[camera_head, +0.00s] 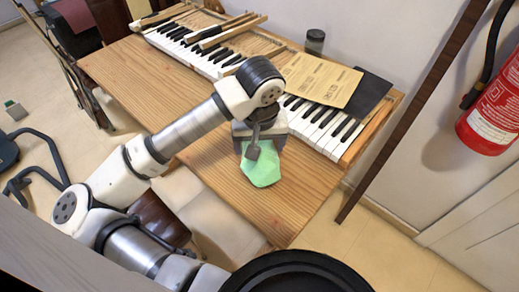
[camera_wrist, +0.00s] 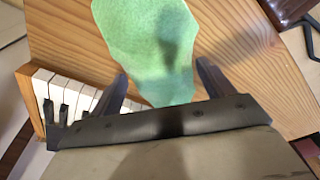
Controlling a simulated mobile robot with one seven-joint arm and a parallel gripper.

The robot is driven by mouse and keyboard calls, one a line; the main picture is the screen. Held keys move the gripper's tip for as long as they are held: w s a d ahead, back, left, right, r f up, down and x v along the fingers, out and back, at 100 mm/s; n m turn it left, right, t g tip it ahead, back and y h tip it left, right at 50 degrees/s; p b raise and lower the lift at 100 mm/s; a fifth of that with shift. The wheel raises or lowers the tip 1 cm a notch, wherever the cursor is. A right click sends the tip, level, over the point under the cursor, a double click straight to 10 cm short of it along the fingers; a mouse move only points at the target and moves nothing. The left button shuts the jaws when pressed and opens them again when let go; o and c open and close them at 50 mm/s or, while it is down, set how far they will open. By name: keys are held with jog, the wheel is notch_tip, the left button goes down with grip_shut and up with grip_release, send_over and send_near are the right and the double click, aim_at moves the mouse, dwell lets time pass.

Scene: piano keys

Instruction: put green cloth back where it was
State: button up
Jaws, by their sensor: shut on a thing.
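The green cloth (camera_head: 261,166) is at the table's front right part, just in front of the keys, directly under my gripper (camera_head: 259,148). In the wrist view the cloth (camera_wrist: 148,45) spreads from between the two fingers of my gripper (camera_wrist: 160,85) out over the wood. My gripper is shut on the cloth's near part. I cannot tell whether the cloth touches the table or hangs just above it. The wooden table (camera_head: 150,90) bears the piano keys (camera_head: 312,122) along its back side. Some keys also show at the left in the wrist view (camera_wrist: 62,90).
A brown paper (camera_head: 318,80) and a dark flat sheet (camera_head: 369,92) lie over the keys at the right. A small jar (camera_head: 315,41) stands behind. Loose wooden key pieces (camera_head: 228,30) lie on the far keys. A fire extinguisher (camera_head: 492,115) hangs at the right. The table's front left is bare.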

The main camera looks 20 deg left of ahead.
jog(key=shift+f, duration=1.6)
jog(key=shift+f, duration=0.15)
jog(key=o, duration=0.9)
jog(key=r, duration=0.4)
jog(key=s+r, duration=0.1)
jog(key=r, duration=0.3)
jog(key=r+b, duration=0.1)
jog(key=r, duration=0.3)
jog(key=shift+s+d+r, duration=0.1)
jog(key=shift+s+d, duration=0.25)
jog(key=shift+d, duration=0.05)
